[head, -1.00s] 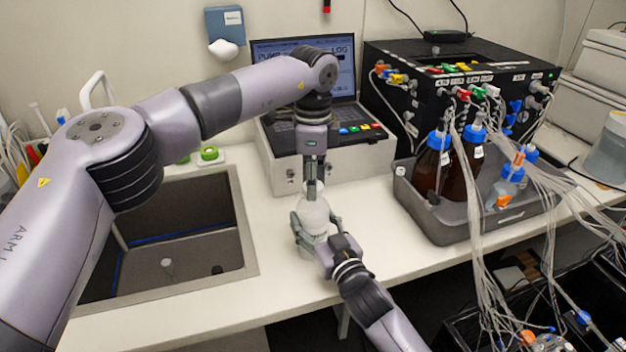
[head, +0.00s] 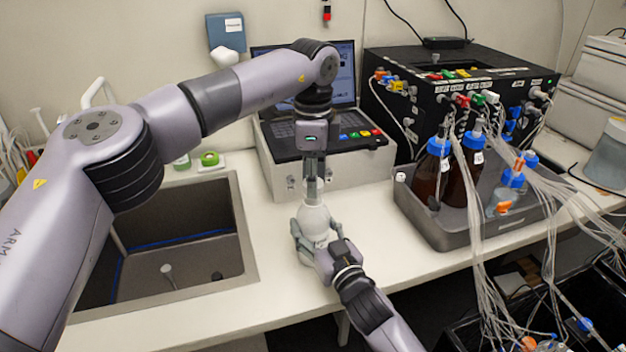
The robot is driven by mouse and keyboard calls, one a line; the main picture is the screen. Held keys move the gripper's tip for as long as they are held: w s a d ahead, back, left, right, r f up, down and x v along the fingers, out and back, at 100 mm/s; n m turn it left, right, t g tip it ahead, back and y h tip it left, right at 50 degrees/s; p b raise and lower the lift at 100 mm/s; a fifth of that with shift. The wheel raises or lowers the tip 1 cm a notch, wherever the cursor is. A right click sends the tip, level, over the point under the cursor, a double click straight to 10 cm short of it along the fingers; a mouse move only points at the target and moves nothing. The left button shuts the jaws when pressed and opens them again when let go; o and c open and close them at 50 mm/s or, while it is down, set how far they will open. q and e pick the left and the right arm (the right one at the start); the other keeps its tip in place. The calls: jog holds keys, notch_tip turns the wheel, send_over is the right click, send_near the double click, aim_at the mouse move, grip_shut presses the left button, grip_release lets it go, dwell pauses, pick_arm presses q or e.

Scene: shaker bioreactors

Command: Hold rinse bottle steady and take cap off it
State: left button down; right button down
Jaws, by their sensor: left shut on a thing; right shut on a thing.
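The rinse bottle (head: 314,219) is a pale, rounded bottle standing upright on the white bench, right of the sink. My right gripper (head: 316,246) is shut around its body from the front, and its fingers hide part of the lower bottle. My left gripper (head: 312,191) points straight down above the bottle's shoulder and is shut on the cap at the top. The cap is mostly hidden between the fingers. I cannot tell whether the cap is clear of the neck.
A sink (head: 165,250) lies left of the bottle. A laptop on a grey box (head: 335,165) stands close behind. A grey tray (head: 430,228) with brown bottles and tubing is to the right. The bench's front edge is close to my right arm.

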pick_arm(q)
jog(key=shift+r, duration=0.1)
jog(key=shift+r, duration=1.9)
pick_arm(e)
jog(key=shift+c, duration=2.4)
grip_release()
